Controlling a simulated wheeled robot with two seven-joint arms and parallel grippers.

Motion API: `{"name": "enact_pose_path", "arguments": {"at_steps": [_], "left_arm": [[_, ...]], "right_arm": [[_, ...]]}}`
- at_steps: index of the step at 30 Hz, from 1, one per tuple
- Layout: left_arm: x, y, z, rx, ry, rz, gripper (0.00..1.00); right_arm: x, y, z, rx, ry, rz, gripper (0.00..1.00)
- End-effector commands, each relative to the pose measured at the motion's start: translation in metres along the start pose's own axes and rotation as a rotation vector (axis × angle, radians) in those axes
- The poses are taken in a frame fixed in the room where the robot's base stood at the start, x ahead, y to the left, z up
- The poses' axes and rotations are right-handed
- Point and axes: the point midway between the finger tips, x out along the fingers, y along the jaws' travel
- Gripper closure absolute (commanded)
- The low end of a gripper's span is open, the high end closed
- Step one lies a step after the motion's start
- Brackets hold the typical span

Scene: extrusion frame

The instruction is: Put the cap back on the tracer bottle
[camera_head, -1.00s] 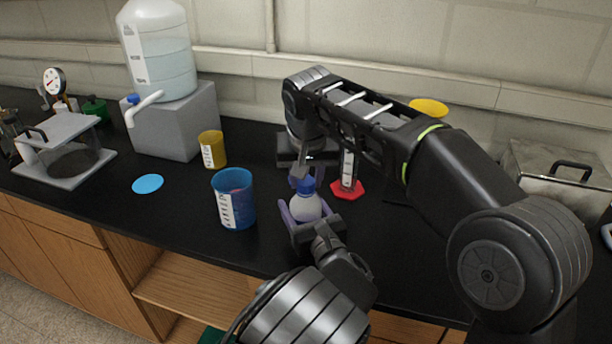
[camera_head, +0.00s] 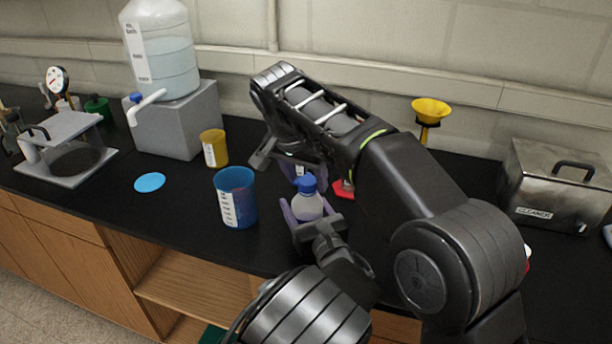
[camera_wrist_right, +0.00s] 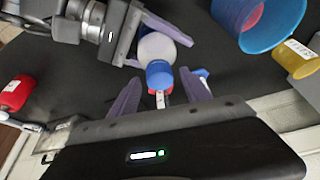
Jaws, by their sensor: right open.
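The tracer bottle (camera_head: 306,208) is a small pale bottle, upright near the bench's front edge. Its blue cap (camera_head: 306,184) sits on top; how tightly it is seated I cannot tell. My left gripper (camera_head: 309,216) has its purple fingers on both sides of the bottle's body. My right gripper (camera_head: 280,164) is open and empty, just behind and to the left of the cap. In the right wrist view, the blue cap (camera_wrist_right: 159,74) lies beyond the gap between the open right fingers (camera_wrist_right: 160,98), apart from both. The bottle (camera_wrist_right: 157,47) shows between the left gripper's fingers.
A blue beaker (camera_head: 235,198) stands close left of the bottle, with a yellow beaker (camera_head: 214,148) behind it. A red-based object (camera_head: 342,188) is partly hidden behind my right arm. A steel cleaner box (camera_head: 556,180) and yellow funnel (camera_head: 430,110) stand right.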

Motion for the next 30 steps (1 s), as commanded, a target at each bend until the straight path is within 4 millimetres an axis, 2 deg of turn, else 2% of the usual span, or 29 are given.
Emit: {"name": "enact_pose_path", "arguments": {"at_steps": [2, 12, 23, 30], "left_arm": [[0.0, 0.0, 0.0, 0.001, 0.0, 0.0, 1.0], [0.0, 0.0, 0.0, 0.001, 0.0, 0.001, 1.0], [0.0, 0.0, 0.0, 0.001, 0.0, 0.001, 1.0], [0.0, 0.0, 0.0, 0.001, 0.0, 0.001, 1.0]], "right_arm": [[0.0, 0.0, 0.0, 0.0, 0.0, 0.0, 0.44], [0.0, 0.0, 0.0, -0.001, 0.0, 0.0, 0.19], [-0.005, 0.0, 0.0, -0.001, 0.001, 0.0, 0.19], [-0.034, -0.001, 0.004, -0.003, 0.002, -0.003, 0.19]]}}
